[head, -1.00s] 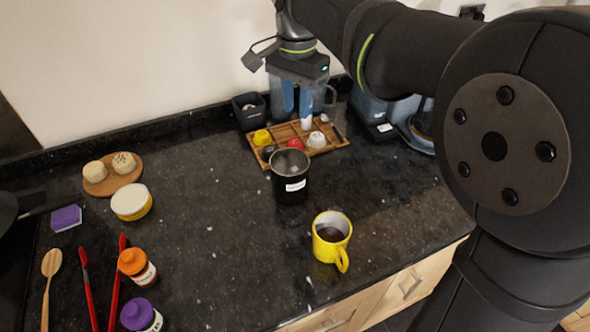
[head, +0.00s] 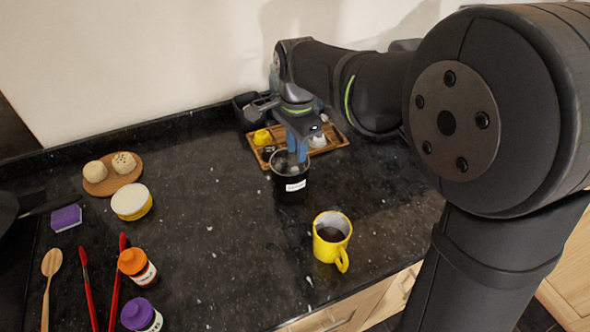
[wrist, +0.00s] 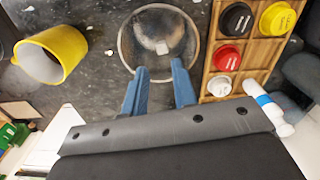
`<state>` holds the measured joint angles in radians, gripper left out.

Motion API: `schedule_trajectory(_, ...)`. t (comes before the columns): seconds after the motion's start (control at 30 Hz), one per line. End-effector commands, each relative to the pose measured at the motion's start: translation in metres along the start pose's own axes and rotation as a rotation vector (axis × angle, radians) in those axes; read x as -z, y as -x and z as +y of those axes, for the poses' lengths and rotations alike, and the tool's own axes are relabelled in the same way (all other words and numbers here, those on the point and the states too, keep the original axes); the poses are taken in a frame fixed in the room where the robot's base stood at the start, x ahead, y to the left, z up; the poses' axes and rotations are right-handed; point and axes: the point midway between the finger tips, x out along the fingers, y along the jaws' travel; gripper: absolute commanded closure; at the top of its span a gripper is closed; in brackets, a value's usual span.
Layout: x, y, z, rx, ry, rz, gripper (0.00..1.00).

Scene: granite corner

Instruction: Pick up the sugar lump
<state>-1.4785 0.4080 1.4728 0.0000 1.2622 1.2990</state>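A small pale sugar lump (wrist: 162,47) lies inside a dark round canister (head: 291,187) with a white label, whose open rim also shows in the wrist view (wrist: 121,45). My gripper (head: 297,158) points down at the canister's mouth. In the wrist view its two blue fingers (wrist: 161,70) are apart with nothing between them, at the near side of the rim, with the lump beyond their tips. I cannot tell how far the tips are above or inside the rim. The lump does not show clearly in the head view.
A wooden tray (head: 333,142) with coloured round pieces stands close behind the canister. A yellow mug (head: 331,237) of dark drink stands in front, to the right. The counter left of the canister is clear, with jars, utensils and a round board (head: 113,184) farther left.

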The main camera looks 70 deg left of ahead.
Motion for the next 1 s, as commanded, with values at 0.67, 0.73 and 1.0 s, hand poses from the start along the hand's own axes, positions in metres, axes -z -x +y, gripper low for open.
schedule_trajectory(0.67,-0.003,-0.057,-0.004,0.002,0.001,0.0,0.75)
schedule_trajectory(0.73,-0.003,-0.057,-0.004,0.002,0.001,0.0,0.75)
schedule_trajectory(1.0,-0.003,-0.057,-0.004,0.002,0.001,0.0,1.0)
